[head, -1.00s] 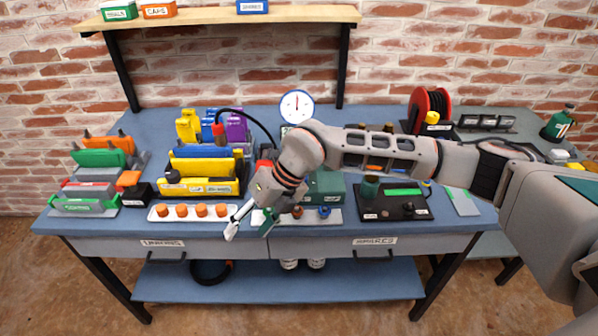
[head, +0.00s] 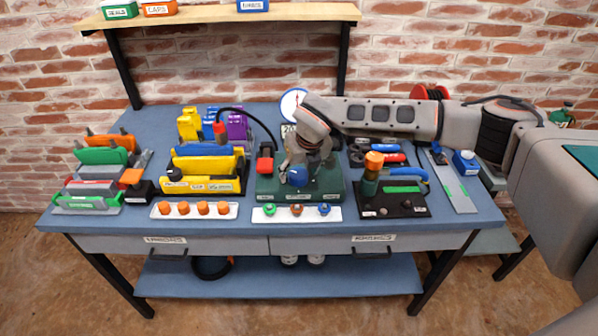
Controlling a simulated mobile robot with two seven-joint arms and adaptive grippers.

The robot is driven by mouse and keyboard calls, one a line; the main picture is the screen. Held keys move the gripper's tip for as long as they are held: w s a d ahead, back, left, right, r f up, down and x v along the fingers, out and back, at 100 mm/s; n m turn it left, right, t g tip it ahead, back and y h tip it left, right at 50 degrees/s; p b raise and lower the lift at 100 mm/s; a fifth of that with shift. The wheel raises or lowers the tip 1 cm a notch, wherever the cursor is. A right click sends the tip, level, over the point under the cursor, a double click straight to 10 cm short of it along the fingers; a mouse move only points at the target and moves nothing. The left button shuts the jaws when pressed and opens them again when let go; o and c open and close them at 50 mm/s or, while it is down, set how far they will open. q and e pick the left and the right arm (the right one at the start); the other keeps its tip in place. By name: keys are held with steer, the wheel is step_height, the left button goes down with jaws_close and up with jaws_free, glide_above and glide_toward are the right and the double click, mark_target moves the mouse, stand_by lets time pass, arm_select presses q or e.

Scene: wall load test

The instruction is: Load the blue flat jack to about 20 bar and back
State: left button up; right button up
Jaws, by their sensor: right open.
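My right gripper (head: 299,172) reaches down over the green pump base (head: 328,190). It is open, with a blue round knob (head: 297,177) right at its fingers; whether they touch it I cannot tell. The pressure gauge (head: 290,102) behind is partly covered by my arm, with a card reading "20" (head: 289,130) below it. A yellow slotted block (head: 210,187) stands left of the base, with a thin blue strip (head: 207,150) showing between its slabs. I cannot tell for sure which piece is the blue flat jack. A black hose (head: 252,118) arches from a red coupling (head: 219,129) behind the block. My left gripper is out of view.
A white strip with several orange caps (head: 194,210) and a white strip with green, orange and blue rings (head: 270,212) lie at the front edge. Coloured racks (head: 85,204) fill the left end.

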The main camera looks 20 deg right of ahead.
steer(key=shift+w+f, duration=0.2)
steer(key=shift+f, duration=0.2)
steer(key=c, duration=1.1)
